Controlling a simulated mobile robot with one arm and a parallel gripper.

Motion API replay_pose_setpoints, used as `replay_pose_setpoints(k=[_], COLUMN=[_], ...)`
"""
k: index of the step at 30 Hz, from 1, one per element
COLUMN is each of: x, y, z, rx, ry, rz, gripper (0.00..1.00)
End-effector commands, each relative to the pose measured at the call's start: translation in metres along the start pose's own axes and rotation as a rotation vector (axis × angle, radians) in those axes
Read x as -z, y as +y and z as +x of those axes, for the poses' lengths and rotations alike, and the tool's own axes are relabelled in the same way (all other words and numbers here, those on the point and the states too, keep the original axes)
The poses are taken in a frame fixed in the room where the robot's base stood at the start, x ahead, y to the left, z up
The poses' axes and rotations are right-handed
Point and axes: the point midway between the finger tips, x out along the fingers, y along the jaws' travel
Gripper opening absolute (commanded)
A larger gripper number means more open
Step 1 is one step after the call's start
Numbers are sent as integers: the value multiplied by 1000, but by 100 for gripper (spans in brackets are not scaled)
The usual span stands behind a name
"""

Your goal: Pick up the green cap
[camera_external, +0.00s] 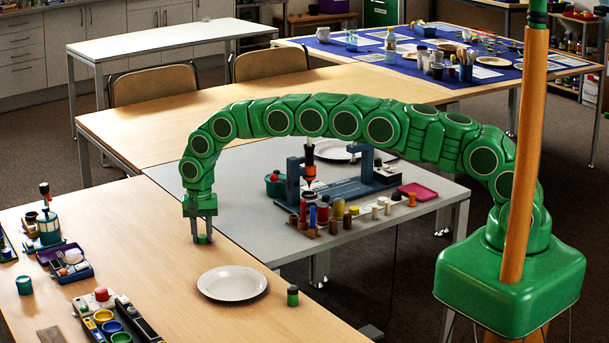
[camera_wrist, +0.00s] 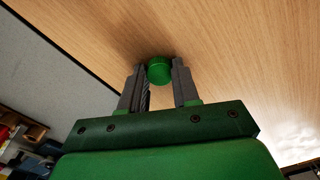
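The green cap (camera_wrist: 159,71) is a short round lid with a ribbed side. In the wrist view it sits between the tips of my gripper's two grey fingers (camera_wrist: 158,75), just over or on the wooden table. The fingers stand apart on either side of it, with little or no gap. I cannot tell whether they press on it. In the external view my gripper (camera_external: 202,237) points straight down at the table, and the cap (camera_external: 203,239) shows as a small green patch at the fingertips. Whether it touches the tabletop is unclear.
A white plate (camera_external: 232,283) and a green jar (camera_external: 292,295) stand to the right on the wooden table (camera_external: 170,270). A teal jar (camera_external: 24,285) and trays of parts lie to the left. The grey table (camera_external: 225,179) behind holds a blue press and several small bottles.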

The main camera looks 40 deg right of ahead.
Motion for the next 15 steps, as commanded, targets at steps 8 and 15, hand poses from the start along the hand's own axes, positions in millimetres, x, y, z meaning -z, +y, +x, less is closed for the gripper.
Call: replay_pose_setpoints(k=[8,15], x=[0,0], y=[0,0], z=[0,0], rx=[0,0], ry=[0,0], rz=[0,0], gripper=[0,0])
